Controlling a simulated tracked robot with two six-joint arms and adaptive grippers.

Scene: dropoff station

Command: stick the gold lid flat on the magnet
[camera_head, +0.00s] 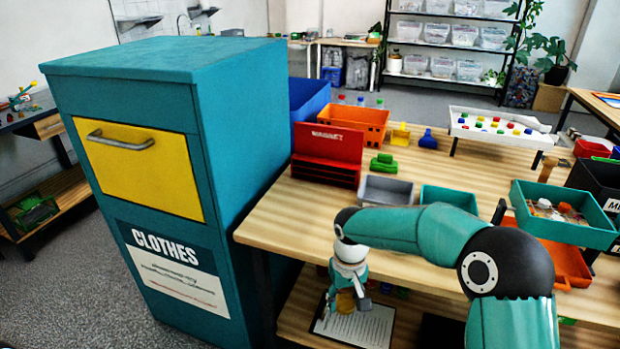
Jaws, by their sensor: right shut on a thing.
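The red magnet stand (328,143), with the word MAGNET on its upright panel, stands on the wooden table toward the back left. My right gripper (349,300) points down in front of the table's front edge, below the tabletop level and well apart from the magnet. It is shut on the gold lid (345,302), a small gold patch at its fingertips. The fingers hide part of the lid, and its exact tilt is hard to tell. My left gripper is not in view.
A tall teal clothes bin (230,130) stands left of the table (285,215). Grey (388,190) and teal trays, a green block (383,163) and an orange crate (365,118) sit near the magnet. A paper sheet (370,328) lies on the lower shelf. Bare wood lies before the magnet.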

